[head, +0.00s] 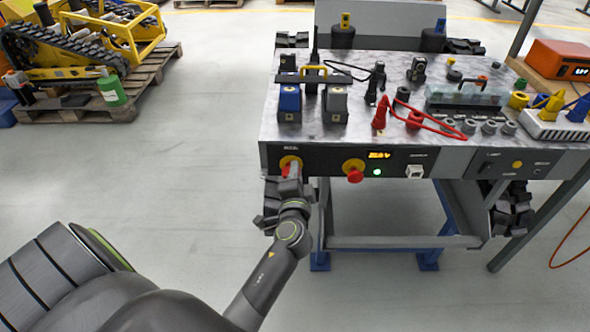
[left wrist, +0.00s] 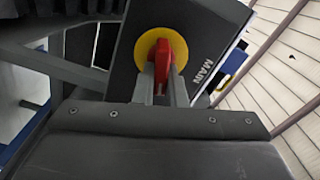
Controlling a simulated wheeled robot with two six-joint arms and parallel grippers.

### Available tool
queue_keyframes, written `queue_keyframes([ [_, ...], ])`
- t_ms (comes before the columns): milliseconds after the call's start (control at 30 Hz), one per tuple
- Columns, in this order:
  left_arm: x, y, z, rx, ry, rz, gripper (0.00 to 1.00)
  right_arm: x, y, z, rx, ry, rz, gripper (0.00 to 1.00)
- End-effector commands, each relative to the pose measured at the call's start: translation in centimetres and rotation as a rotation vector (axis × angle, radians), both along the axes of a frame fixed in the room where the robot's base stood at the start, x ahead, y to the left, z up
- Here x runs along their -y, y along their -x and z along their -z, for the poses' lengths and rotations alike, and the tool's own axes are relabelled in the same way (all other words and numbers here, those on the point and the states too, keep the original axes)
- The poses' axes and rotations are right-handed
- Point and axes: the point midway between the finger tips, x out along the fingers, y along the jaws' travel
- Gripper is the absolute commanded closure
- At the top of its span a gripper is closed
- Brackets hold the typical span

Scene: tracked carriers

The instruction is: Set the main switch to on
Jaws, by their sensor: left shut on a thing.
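The main switch is a red handle on a yellow disc (head: 287,161), at the left end of the bench's dark front panel. In the left wrist view the red handle (left wrist: 171,52) stands out from the yellow disc (left wrist: 147,46), beside the lettering MAIN (left wrist: 201,68). My left gripper (head: 292,174) is at the switch, shut on the red handle. Its two grey fingers (left wrist: 163,82) lie on either side of the handle's lower part in the wrist view. The fingers and wrist hide part of the handle, and I cannot read any on or off marks. My right gripper is not in view.
Right of the switch are a red button (head: 355,175) on yellow, a lit orange display (head: 380,155) and a lit green lamp (head: 377,172). Blue (head: 289,103) and grey blocks and red leads crowd the bench top (head: 358,127). The floor (head: 170,170) at left is clear.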

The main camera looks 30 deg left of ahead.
Motion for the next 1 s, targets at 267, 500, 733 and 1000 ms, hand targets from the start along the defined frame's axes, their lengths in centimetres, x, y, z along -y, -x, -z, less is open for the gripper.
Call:
queue_keyframes([
  [267, 0.1, -0.1, 0.1, -0.098, -0.162, 0.002, 1.00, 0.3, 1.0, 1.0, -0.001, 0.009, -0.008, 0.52],
  [500, 0.1, -0.1, 0.3, -0.145, -0.239, 0.002, 1.00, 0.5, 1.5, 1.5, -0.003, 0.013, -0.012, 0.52],
  [733, 0.1, -0.1, 0.3, -0.160, -0.266, 0.001, 1.00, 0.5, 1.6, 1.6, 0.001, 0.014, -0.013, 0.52],
  [1000, 0.1, -0.1, 0.3, -0.161, -0.267, 0.001, 1.00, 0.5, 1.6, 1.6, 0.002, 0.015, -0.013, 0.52],
])
